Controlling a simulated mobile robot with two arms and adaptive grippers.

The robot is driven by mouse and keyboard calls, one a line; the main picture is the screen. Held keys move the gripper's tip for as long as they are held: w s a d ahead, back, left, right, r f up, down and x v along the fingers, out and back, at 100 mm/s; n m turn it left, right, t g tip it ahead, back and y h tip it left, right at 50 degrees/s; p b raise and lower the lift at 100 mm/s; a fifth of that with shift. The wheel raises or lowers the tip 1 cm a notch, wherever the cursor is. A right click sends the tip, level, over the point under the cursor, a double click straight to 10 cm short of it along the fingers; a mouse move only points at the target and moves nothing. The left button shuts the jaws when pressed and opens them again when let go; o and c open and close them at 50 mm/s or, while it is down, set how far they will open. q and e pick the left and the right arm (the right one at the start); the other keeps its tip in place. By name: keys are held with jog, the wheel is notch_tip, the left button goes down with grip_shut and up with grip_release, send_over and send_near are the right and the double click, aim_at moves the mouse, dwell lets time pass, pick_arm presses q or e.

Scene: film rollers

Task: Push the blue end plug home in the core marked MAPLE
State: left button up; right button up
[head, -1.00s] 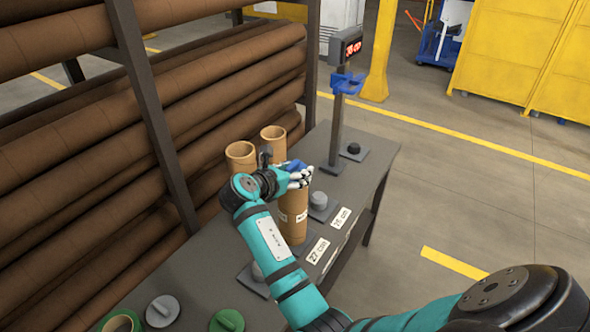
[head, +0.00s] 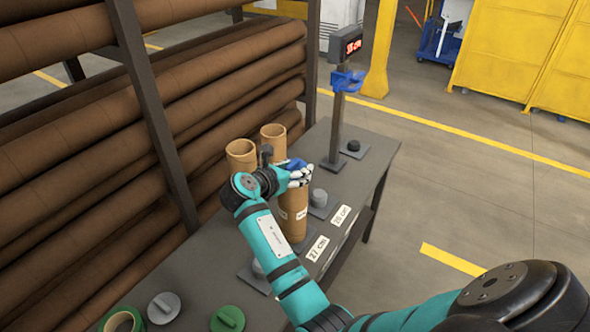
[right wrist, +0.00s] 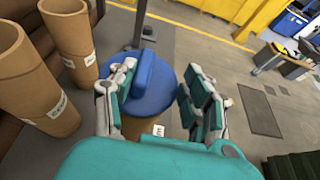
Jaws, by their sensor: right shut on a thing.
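The blue end plug (head: 296,163) sits at the top of the front cardboard core (head: 294,222), which stands upright on the bench. The label on this core is too small to read, so I cannot confirm MAPLE. My right gripper (head: 301,177) is at the core's top, shut on the plug. In the right wrist view the plug (right wrist: 155,101) is a round blue disc with a raised grip bar, between the fingers (right wrist: 158,100). Its lower edge is hidden, so how deep it sits cannot be told. My left gripper is out of view.
Two other open cores, one (head: 241,158) and another (head: 273,136), stand close behind. A post with a red display (head: 347,47) and blue bracket rises beyond.

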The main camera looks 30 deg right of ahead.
jog(key=shift+f, duration=0.35)
dwell(0.7)
jog(key=o, duration=1.7)
jog(key=shift+c, duration=0.2)
jog(key=shift+r, duration=0.1)
jog(key=shift+r+p, duration=1.2)
jog(key=shift+p, duration=0.5)
jog(key=shift+r+p, duration=1.2)
jog(key=shift+p, duration=0.1)
jog(key=shift+r, duration=1.05)
